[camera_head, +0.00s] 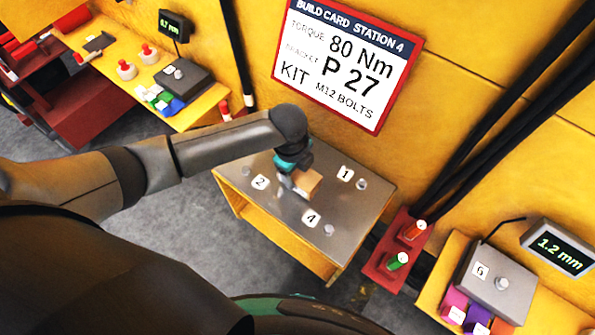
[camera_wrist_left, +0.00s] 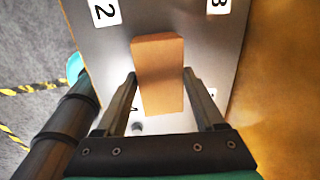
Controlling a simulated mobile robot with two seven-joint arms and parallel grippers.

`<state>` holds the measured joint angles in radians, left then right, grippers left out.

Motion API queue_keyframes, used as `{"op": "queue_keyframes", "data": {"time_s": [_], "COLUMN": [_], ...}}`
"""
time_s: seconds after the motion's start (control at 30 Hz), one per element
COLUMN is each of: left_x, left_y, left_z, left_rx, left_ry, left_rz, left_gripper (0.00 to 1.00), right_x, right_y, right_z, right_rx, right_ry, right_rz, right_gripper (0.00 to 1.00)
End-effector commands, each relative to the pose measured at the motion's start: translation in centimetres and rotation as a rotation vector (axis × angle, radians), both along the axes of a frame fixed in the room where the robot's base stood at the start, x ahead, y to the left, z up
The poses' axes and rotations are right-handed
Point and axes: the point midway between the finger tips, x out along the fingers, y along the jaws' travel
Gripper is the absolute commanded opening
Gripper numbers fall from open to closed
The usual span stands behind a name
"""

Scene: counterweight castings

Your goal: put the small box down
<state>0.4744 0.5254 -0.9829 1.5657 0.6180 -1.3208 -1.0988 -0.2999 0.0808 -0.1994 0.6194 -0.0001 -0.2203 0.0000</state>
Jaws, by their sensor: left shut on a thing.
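The small box (camera_head: 307,183) is plain tan-brown and sits in my left gripper (camera_head: 291,180) over the grey metal table top (camera_head: 345,207). In the left wrist view the box (camera_wrist_left: 158,75) lies between the two fingers of my left gripper (camera_wrist_left: 158,82), which are shut on it. Its far end sticks out past the fingertips. I cannot tell whether its underside touches the table top. My right gripper is in neither view.
White number tags 1 (camera_head: 345,174), 2 (camera_head: 261,182) and 4 (camera_head: 311,218) lie on the table top, with small round knobs (camera_head: 328,230) near some. A red stand (camera_head: 384,262) is close to the right edge. Bare table shows around the box.

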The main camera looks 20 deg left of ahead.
Motion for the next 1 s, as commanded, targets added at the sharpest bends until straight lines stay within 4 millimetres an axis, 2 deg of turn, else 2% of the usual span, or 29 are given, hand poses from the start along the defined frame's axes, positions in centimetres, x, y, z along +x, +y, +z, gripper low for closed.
{"op": "queue_keyframes", "data": {"time_s": [0.4,0.43,0.67,1.0], "left_x": [0.08,0.01,0.0,0.0], "left_y": [-0.05,-0.02,-0.01,0.01], "left_z": [-0.73,-0.8,-0.76,-0.29], "left_rx": [-0.001,0.0,0.0,0.0], "left_ry": [-0.003,-0.001,0.0,-0.001], "left_rz": [-0.001,-0.001,-0.001,-0.001], "left_gripper": [0.0,0.73,0.98,1.0], "right_x": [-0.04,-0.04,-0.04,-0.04], "right_y": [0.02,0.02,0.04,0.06], "right_z": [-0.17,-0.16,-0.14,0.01], "right_rx": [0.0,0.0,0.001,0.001], "right_ry": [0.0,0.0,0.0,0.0], "right_rz": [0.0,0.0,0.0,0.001], "right_gripper": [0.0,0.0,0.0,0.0]}}
